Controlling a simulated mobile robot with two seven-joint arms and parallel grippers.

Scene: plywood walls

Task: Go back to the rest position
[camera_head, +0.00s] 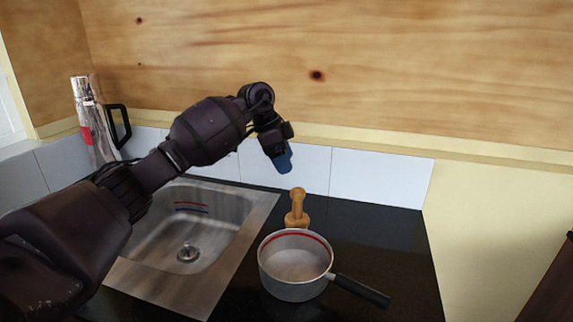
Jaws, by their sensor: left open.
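My left arm comes in from the lower left and reaches over the sink. My left gripper (282,160) is above the back of the counter, in front of the white tiles, with its tip pointing down. It is open, and nothing shows held in it. It is apart from the wooden object (297,208) and the pot below it. My right gripper is not in view.
A metal saucepan (293,287) with a black handle stands on the black counter (400,255), just in front of the wooden object. The steel sink (240,228) lies to its left. A silver flask (92,118) stands at the back left. The counter's right side is clear.

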